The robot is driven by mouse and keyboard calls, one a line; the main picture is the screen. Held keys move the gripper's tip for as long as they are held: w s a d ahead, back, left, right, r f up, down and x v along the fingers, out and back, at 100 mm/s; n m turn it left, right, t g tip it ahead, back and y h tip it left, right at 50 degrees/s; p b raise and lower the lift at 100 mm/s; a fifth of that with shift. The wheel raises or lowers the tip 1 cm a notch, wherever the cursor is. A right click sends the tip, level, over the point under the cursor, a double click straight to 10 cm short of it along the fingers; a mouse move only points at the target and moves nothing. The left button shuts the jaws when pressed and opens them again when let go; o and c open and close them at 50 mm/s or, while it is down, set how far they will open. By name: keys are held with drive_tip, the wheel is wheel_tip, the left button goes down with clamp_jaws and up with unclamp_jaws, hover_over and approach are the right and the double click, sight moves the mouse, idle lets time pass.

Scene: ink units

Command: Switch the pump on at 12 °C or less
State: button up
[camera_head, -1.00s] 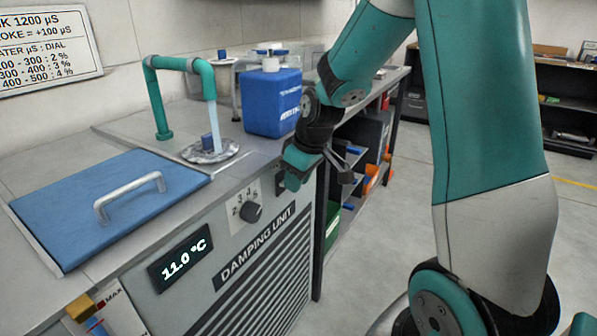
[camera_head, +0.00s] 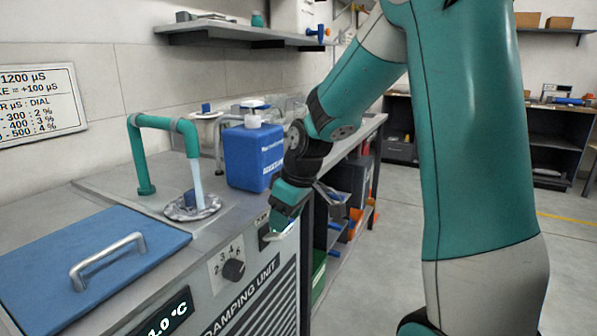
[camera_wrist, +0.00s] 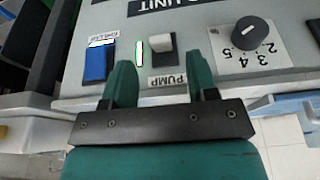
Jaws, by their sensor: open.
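The damping unit's front panel (camera_head: 247,292) carries a temperature display (camera_head: 166,315), cut off by the frame's lower edge; "1.0 °C" is readable. My gripper (camera_head: 283,222) is at the panel's right end and hides most of the switches there. In the wrist view my gripper (camera_wrist: 162,78) is open and empty. The pump switch (camera_wrist: 161,46), a pale and dark rocker above an upside-down PUMP label (camera_wrist: 167,80), lies between and just beyond its fingertips. A lit green-white strip (camera_wrist: 139,53) is beside it. I cannot tell whether the fingers touch the panel.
A blue rocker (camera_wrist: 96,62) sits left of the pump switch in the wrist view. The numbered dial (camera_wrist: 251,31) is to the right. On top are a blue lid (camera_head: 110,262), a running spout (camera_head: 190,140) and a blue container (camera_head: 253,158). Open floor lies to the right.

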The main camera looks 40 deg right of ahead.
drive_tip(key=p+v, duration=0.2)
drive_tip(key=v, duration=1)
drive_tip(key=s+a+f+n+g+y, duration=0.2)
drive_tip(key=s+a, duration=0.6)
drive_tip(key=a, duration=0.4)
drive_tip(key=s+a+f+n+g+y, duration=0.1)
drive_tip(key=s+a, duration=0.7)
drive_tip(key=a, duration=0.4)
wheel_tip(320, 180, up, 16)
drive_tip(key=s+p, duration=0.1)
drive_tip(key=p, duration=1.6)
drive_tip(key=shift+r, duration=0.15)
drive_tip(key=shift+s, duration=0.15)
